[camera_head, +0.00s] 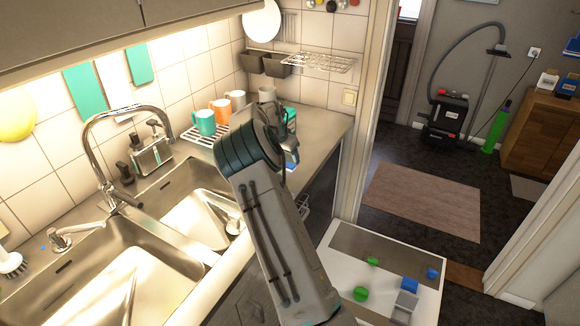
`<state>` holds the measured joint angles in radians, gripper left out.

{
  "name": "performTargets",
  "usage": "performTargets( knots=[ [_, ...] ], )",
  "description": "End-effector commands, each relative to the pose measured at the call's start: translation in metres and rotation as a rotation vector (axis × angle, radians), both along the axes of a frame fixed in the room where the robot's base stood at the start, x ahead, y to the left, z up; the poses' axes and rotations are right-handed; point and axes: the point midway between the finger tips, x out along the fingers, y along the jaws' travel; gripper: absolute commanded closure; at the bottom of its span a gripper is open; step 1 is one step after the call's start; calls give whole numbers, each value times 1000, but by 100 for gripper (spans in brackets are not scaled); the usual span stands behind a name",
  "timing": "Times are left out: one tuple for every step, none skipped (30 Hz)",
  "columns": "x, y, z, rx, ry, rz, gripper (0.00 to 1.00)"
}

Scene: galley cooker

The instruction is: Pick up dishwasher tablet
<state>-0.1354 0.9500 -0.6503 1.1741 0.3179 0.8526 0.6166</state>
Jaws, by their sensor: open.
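I cannot pick out the dishwasher tablet with certainty. A small blue patch (290,165) shows on the counter just below my gripper (291,152); it is too small and too covered to name. My arm reaches up from the bottom middle and its end is over the counter right of the sink. The gripper is open, mostly hidden behind my own wrist, and I see nothing held in it. A teal box-like thing (291,115) stands on the counter just behind the gripper, partly hidden.
Teal, orange and white mugs (220,111) stand on a rack left of my wrist. The double sink (110,275) and tap (100,135) fill the left. A white-topped unit (345,270) at bottom right holds small green and blue things. A wire shelf (320,62) hangs above the counter.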

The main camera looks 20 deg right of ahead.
Motion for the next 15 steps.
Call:
performTargets(
  knots=[
    [1,-1,-2,0,1,0,36],
    [1,-2,-5,0,1,0,36],
    [2,-4,-9,1,2,-2,36],
    [3,-5,-13,0,3,-2,36],
    [4,-7,-16,0,4,-2,36],
    [5,-8,-22,0,4,-2,36],
    [6,-9,-25,0,3,-2,36],
    [7,-11,-30,0,3,-2,36],
    [8,-12,-34,0,3,-1,36],
    [9,-13,-37,0,2,-1,36],
    [10,-14,-39,0,1,0,36],
    [10,-14,-42,-1,1,0,36],
    [11,-15,-44,0,0,0,36],
    [11,-15,-45,0,0,0,36],
    [11,-15,-46,1,-1,0,36]
  ],
)
